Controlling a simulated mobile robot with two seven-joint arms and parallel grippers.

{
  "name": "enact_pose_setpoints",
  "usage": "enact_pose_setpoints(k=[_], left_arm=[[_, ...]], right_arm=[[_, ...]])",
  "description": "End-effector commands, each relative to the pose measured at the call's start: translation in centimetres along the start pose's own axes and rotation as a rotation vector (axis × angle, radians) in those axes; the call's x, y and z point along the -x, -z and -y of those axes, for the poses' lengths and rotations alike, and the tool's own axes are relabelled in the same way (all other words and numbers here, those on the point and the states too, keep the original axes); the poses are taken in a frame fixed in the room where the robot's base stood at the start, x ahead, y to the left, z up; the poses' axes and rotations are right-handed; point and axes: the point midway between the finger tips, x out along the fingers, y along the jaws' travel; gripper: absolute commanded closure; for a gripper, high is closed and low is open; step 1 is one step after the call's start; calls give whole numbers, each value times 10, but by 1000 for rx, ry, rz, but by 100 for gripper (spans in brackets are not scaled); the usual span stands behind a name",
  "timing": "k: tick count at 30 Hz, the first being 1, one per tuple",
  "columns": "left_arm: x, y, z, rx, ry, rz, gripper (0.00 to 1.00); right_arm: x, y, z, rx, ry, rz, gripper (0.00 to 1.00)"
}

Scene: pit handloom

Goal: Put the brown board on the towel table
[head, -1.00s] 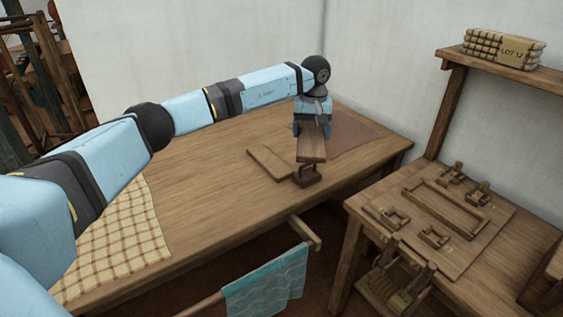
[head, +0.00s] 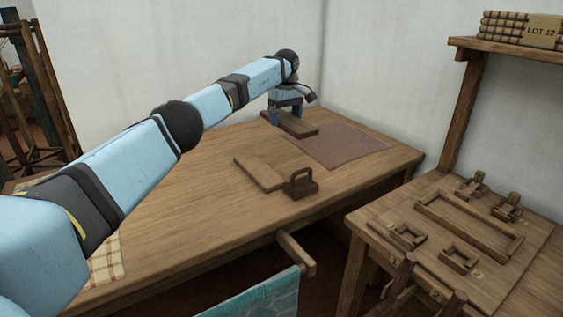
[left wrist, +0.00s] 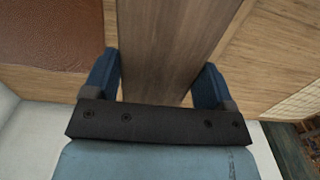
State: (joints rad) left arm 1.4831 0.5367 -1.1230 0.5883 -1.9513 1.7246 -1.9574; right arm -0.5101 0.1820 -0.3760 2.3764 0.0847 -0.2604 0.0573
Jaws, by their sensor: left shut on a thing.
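The brown board (head: 299,125) is at the back of the large wooden table (head: 190,180), left of the reddish-brown mat. My left gripper (head: 286,113) points down and is shut on its rear part. In the left wrist view the board (left wrist: 165,45) runs lengthwise between the two blue fingers (left wrist: 157,85). The board looks level and very low; I cannot tell whether it touches the tabletop. A teal towel (head: 262,303) hangs at the table's front, and a checked cloth (head: 106,262) lies at its left. My right gripper is not in view.
A reddish-brown mat (head: 335,146) lies beside the board. A lighter flat board (head: 259,173) and a dark handled block (head: 300,184) sit mid-table. The wall stands close behind the gripper.

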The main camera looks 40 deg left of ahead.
Motion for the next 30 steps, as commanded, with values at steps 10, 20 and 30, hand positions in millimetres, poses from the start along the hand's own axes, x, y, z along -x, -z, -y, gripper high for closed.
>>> enact_pose_setpoints(k=[10, 20, 30], left_arm=[[-84, -1, 0, -1, -1, 1, 50], [-114, -1, 0, -1, 1, 1, 50], [-136, 0, 0, -1, -1, 0, 50]], right_arm=[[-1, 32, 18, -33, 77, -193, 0], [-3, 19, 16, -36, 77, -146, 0], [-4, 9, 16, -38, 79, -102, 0]])
